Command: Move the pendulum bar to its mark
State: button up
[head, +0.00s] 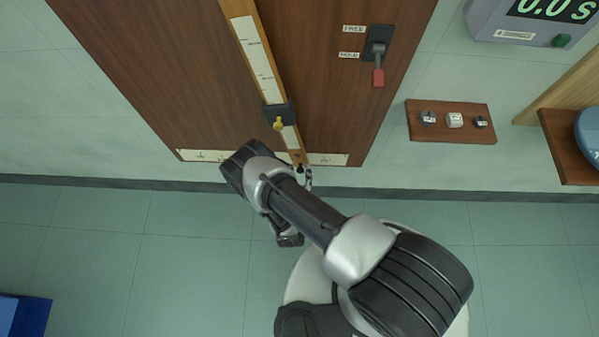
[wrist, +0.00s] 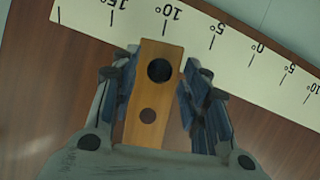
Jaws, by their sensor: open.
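The pendulum bar (head: 262,68) is a long wooden bar with a white strip, hanging at a slant over a brown panel. A dark slider with a yellow knob (head: 278,123) sits on its lower part. Its lower end (wrist: 153,95), with two dark holes, shows in the wrist view. The bar's tip lies close to the 10° mark of a white angle scale (wrist: 230,45), left of 0. My gripper (head: 304,178) is at the bar's lower end. In the wrist view my gripper (wrist: 160,85) is open, one finger each side of the bar; I cannot tell whether either touches.
A lever with a red handle (head: 378,76) is on the panel's right. A small wooden board (head: 450,137) holds three small pieces. A timer (head: 540,22) reads 0.0 s at top right. A blue box (head: 32,318) is at lower left. The green floor (head: 190,260) is clear between.

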jog(key=v, duration=0.7)
dwell(0.5)
